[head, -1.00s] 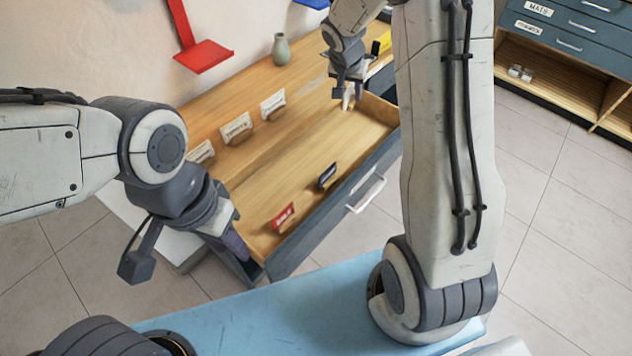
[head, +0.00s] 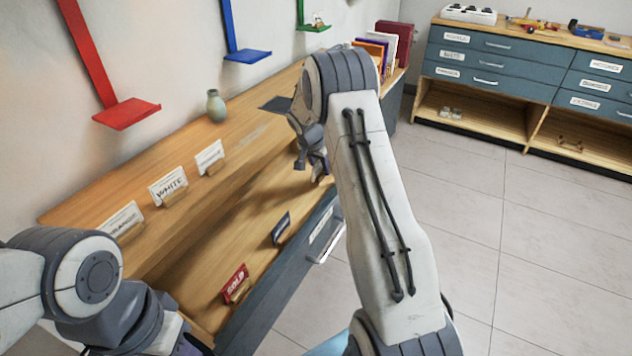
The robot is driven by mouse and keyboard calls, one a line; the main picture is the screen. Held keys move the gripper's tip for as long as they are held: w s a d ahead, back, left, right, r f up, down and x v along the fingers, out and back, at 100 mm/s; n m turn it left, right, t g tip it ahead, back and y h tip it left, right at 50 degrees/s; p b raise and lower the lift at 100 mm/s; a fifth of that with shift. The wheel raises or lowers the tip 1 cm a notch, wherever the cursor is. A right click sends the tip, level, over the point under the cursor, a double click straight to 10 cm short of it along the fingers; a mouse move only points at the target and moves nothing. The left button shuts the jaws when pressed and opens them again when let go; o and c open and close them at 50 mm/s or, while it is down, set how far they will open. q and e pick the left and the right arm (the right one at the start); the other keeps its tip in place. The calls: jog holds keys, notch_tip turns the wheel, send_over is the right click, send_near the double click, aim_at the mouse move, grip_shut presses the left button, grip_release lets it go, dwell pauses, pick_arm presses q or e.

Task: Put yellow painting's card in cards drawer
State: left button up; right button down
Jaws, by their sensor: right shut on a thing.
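The open drawer (head: 262,303) juts from the long wooden counter. A red SOLD card (head: 236,283) and a dark blue card (head: 281,228) stand in it. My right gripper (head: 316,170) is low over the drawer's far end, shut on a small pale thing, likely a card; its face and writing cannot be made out. My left gripper (head: 188,345) is at the bottom left, cut off by the frame edge, so its jaws do not show. I cannot pick out a yellow painting.
White cards, one reading WHITE (head: 168,187), stand in holders along the counter. A green vase (head: 216,106) and a dark flat panel (head: 277,104) are behind. Red (head: 127,113) and blue (head: 247,56) wall ledges hang above. Coloured panels (head: 385,44) stand at the far end. A blue drawer cabinet (head: 480,62) is at right.

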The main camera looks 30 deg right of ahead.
aim_at(319, 172)
jog(key=shift+f, duration=1.8)
jog(key=shift+f+b, duration=0.25)
jog(key=shift+b, duration=0.2)
jog(key=c, duration=0.5)
grip_release()
jog(key=shift+r, duration=0.1)
jog(key=shift+c, duration=0.2)
jog(key=shift+r, duration=0.1)
